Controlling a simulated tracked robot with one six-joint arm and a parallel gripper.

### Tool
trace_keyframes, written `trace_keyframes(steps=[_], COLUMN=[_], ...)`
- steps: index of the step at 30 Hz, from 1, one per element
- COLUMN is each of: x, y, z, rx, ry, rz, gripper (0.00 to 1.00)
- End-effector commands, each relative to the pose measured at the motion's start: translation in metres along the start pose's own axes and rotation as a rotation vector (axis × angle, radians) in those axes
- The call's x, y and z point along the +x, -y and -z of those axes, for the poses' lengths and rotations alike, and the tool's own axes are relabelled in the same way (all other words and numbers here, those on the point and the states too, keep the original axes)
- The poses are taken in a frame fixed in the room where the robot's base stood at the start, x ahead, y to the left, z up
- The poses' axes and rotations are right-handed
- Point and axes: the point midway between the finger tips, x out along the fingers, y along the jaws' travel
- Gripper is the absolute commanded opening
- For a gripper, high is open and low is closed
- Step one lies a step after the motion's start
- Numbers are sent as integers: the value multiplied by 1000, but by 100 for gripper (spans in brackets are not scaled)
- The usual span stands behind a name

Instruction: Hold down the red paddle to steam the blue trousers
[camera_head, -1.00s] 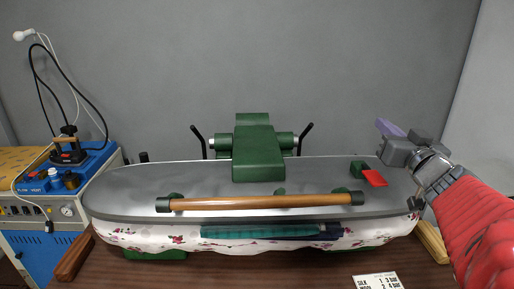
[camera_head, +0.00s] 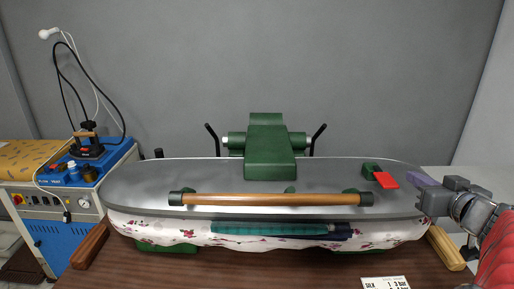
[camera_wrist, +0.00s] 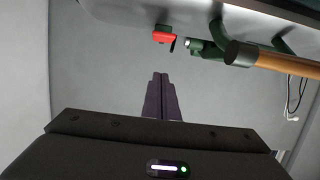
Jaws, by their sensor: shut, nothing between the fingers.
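The red paddle (camera_head: 387,180) sits on a green mount at the right end of the grey upper plate of the press (camera_head: 130,186). It also shows in the wrist view (camera_wrist: 163,38), ahead of my fingertips and apart from them. My gripper (camera_head: 424,180) is at the right end of the press, to the right of the paddle, with its purple fingers together and empty. The fingers also show in the wrist view (camera_wrist: 160,84). Dark blue cloth (camera_head: 342,231), possibly the trousers, shows at the front between the plate and the floral padding, beside a teal cloth (camera_head: 270,228). Most of both is hidden.
A wooden handle bar (camera_head: 275,200) runs along the press front. A green hinge block (camera_head: 268,150) stands behind. A blue steam unit with an iron (camera_head: 88,150) is at left. A printed card (camera_head: 386,283) lies at the front right of the brown table.

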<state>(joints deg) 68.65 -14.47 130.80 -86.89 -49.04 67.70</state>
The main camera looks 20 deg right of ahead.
Motion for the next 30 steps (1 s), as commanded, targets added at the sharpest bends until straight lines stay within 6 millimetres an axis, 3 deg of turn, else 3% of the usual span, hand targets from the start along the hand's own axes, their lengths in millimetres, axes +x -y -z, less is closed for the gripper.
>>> trace_keyframes(steps=[8, 25, 30], x=[24, 101, 104], y=[1, -1, -2], z=[0, -1, -26], rx=[0, 2, 4], ry=[1, 1, 2], rz=[3, 0, -3], gripper=[0, 0, 0])
